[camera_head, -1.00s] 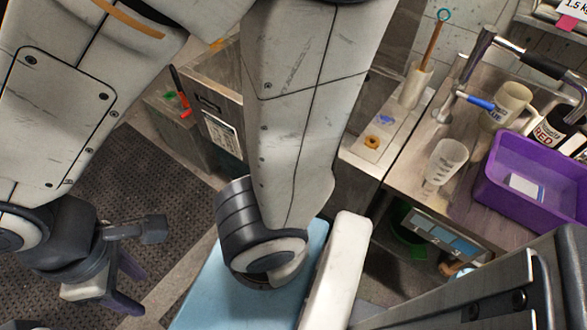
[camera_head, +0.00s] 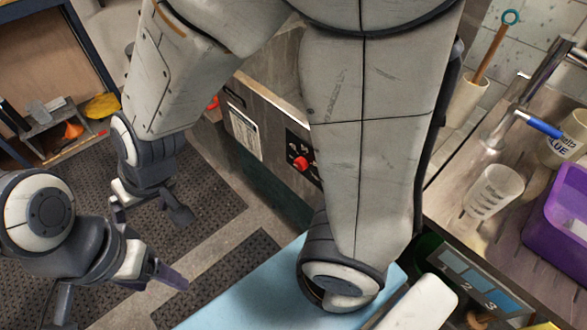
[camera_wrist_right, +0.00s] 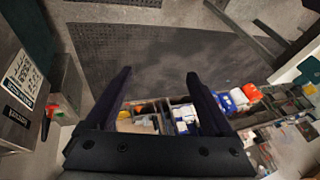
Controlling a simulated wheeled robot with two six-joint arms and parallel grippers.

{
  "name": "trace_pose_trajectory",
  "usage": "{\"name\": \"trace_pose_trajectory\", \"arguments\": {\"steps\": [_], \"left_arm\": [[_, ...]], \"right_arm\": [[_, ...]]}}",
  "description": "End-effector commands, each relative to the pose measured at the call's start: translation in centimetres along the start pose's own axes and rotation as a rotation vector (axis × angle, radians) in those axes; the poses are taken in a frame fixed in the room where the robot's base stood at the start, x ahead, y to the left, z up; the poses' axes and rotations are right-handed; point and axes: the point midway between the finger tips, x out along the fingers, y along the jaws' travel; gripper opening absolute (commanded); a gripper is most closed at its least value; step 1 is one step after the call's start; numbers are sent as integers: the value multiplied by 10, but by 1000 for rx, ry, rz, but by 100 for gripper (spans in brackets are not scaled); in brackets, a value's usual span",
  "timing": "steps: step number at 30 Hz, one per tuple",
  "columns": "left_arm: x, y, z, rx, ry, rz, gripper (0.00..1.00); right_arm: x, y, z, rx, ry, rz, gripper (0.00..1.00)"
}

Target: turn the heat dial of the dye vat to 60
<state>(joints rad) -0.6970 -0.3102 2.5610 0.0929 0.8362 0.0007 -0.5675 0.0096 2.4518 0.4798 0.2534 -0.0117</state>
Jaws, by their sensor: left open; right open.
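The dye vat (camera_head: 268,100) is a grey steel box with a white label, partly hidden behind my large pale arm link. Its red heat dial (camera_head: 301,163) shows on a black panel on the front, just left of that link; its setting is too small to read. My right gripper (camera_head: 150,205) hangs over the dark mat, left of the dial and apart from it. In the right wrist view its two dark fingers (camera_wrist_right: 158,75) are spread, with nothing between them. My left gripper (camera_head: 160,272) is lower, over the mat, open and away from the vat.
A steel counter (camera_head: 450,195) on the right holds a clear measuring cup (camera_head: 494,190), a mug (camera_head: 565,140) and a purple tub (camera_head: 560,215). A shelf unit (camera_head: 95,40) stands at the back left. The dark floor mat (camera_head: 215,190) has free room.

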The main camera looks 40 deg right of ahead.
Motion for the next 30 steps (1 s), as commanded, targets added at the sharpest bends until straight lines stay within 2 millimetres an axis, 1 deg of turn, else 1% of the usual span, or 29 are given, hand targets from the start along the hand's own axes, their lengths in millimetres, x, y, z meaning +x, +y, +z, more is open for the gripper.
{"name": "trace_pose_trajectory", "arguments": {"steps": [1, 2, 3, 5, 6, 8, 9, 10, 11, 12, 14, 15, 18, 21, 25, 28, 30], "left_arm": [[35, -2, 2, 0, 0, 0, 72], [44, -3, 2, 0, 0, 0, 72], [57, -4, 3, 0, 0, 0, 72], [76, -6, 4, 0, 1, 0, 72], [89, -6, 4, 0, 1, 0, 72], [108, -8, 5, 1, 1, 0, 72], [121, -9, 6, 1, 1, 0, 72], [130, -9, 6, 1, 1, 0, 72], [140, -10, 7, 1, 1, 0, 72], [151, -11, 8, 1, 1, 0, 72], [167, -12, 8, 1, 1, 0, 72], [177, -13, 9, 1, 1, 0, 72], [195, -14, 10, 1, 1, 0, 72], [206, -15, 10, 1, 1, 0, 72], [211, -15, 11, 1, 1, 0, 72], [211, -15, 11, 1, 1, 0, 72], [211, -15, 11, 1, 1, 0, 72]], "right_arm": [[51, 18, -17, 113, 88, 17, 87], [69, 28, -32, 182, 151, 33, 87], [91, 46, -51, 274, 236, 65, 87], [122, 82, -73, 404, 364, 141, 87], [140, 111, -83, 487, 447, 206, 87], [162, 158, -90, 601, 570, 326, 87], [174, 192, -89, 668, 648, 422, 87], [181, 218, -85, 714, 706, 501, 87], [186, 242, -78, 754, 759, 584, 87], [190, 272, -67, 798, 826, 701, 87], [192, 311, -45, 845, 914, 881, 87], [190, 331, -28, 862, 961, 999, 87], [181, 364, 11, 872, 1047, 1266, 87], [171, 376, 39, 853, 1092, 1462, 87], [161, 380, 57, 828, 1116, 1598, 87], [156, 386, 60, 823, 1121, 1628, 87], [152, 394, 60, 824, 1121, 1629, 87]]}}
